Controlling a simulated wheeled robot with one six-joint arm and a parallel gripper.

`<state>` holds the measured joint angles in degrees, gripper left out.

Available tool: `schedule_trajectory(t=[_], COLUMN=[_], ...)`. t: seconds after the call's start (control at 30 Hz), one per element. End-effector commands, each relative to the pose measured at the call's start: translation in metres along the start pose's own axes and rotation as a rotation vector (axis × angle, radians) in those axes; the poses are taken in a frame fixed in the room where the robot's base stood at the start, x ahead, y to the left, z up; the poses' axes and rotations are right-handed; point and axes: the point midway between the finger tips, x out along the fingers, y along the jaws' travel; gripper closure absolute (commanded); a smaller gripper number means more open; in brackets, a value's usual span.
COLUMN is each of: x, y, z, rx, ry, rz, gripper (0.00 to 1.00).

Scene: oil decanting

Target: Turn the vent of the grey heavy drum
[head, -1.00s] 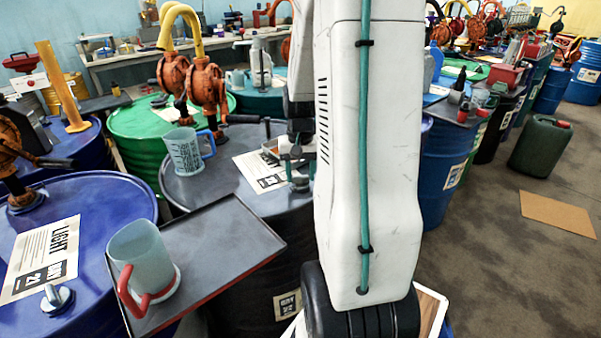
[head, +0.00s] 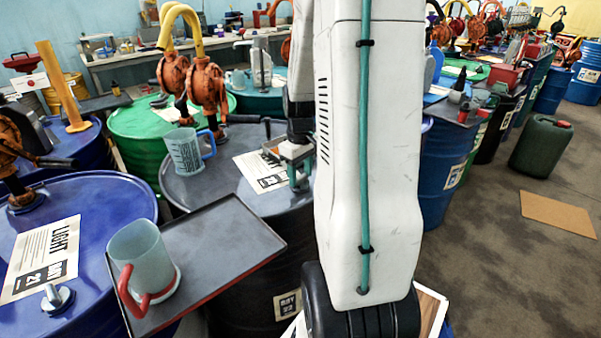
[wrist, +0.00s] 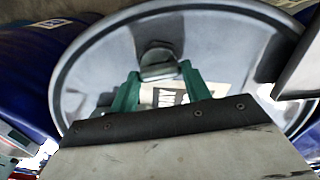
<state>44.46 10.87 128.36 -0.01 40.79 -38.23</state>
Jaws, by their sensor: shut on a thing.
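The grey heavy drum (head: 225,190) stands left of centre in the head view, with a paper label (head: 262,172) on its lid. Its round lid (wrist: 95,65) fills much of the wrist view. My gripper (head: 296,182) points down onto the right part of the lid. In the wrist view, its green fingers (wrist: 160,72) are shut on the vent (wrist: 158,66), a small grey metal knob between the fingertips. The vent is hidden by the gripper in the head view.
A measuring jug with a blue handle (head: 184,152) stands on the drum's lid. A dark tray (head: 225,240) holding a red-handled jug (head: 142,258) is in front. A blue drum (head: 105,205) stands at left, and orange pumps (head: 207,85) rise behind.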

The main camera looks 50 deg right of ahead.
Motion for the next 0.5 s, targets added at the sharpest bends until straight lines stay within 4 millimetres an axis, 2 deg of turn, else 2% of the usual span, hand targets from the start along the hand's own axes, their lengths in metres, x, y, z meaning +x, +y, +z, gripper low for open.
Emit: schedule_trajectory(t=[0.5], x=[-0.0009], y=[0.0003], z=[-0.0010], rx=[-0.029], ry=[0.003], rz=[0.002], gripper=[0.76])
